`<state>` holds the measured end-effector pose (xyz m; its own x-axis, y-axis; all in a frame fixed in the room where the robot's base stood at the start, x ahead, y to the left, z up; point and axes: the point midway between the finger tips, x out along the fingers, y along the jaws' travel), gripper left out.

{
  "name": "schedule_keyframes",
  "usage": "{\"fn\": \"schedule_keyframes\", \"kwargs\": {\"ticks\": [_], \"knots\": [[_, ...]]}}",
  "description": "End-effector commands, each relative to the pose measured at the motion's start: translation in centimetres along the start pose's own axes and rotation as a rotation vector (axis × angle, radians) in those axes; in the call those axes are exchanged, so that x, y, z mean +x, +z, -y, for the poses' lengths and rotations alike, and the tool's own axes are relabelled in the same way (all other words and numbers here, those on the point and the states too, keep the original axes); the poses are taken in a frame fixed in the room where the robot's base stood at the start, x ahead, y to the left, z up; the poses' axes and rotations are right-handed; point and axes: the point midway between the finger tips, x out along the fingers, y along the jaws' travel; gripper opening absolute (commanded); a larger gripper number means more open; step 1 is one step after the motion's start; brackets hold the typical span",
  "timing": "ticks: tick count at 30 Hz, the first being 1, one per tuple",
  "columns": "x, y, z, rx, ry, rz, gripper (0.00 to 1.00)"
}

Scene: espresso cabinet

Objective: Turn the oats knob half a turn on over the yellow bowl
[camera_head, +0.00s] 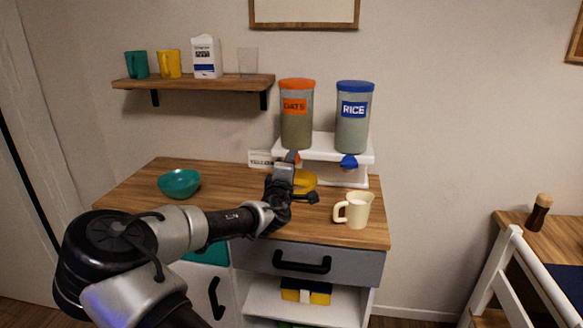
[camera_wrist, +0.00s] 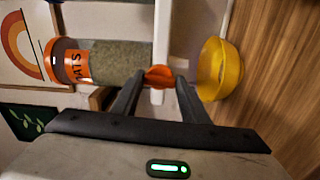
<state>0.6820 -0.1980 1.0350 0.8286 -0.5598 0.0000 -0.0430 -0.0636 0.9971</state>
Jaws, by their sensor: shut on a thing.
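The oats dispenser (camera_head: 296,125) has an orange lid and label and stands on a white stand (camera_head: 325,146). Its orange knob (camera_wrist: 159,76) sits between my fingertips in the wrist view, and my gripper (camera_wrist: 158,80) is shut on it. In the head view my gripper (camera_head: 289,163) is in front of the stand and hides the knob. The yellow bowl (camera_head: 305,181) is on the counter below, partly hidden by my gripper. The bowl (camera_wrist: 212,70) also shows right of the knob in the wrist view. I cannot see oats in it.
The rice dispenser (camera_head: 353,118) with its blue knob (camera_head: 349,161) stands to the right. A cream mug (camera_head: 354,211) is on the counter's right side, a teal bowl (camera_head: 179,184) on the left. A shelf (camera_head: 195,82) holds cups and a carton. A drawer (camera_head: 310,260) is below the counter.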

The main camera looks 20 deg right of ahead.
Motion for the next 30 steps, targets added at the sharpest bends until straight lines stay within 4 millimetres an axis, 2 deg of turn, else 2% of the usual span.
{"fn": "schedule_keyframes", "kwargs": {"ticks": [14, 15, 17, 26, 30], "knots": [[-0.02, -0.05, 0.08, 0.011, -0.002, -0.001, 0.18], [-0.02, -0.05, 0.08, 0.011, -0.002, -0.001, 0.47], [-0.02, -0.05, 0.07, 0.011, -0.001, -0.001, 0.57], [-0.05, -0.02, 0.02, 0.011, -0.001, 0.0, 0.59], [-0.98, -0.05, 0.02, 0.01, -0.002, 0.0, 0.59]]}}
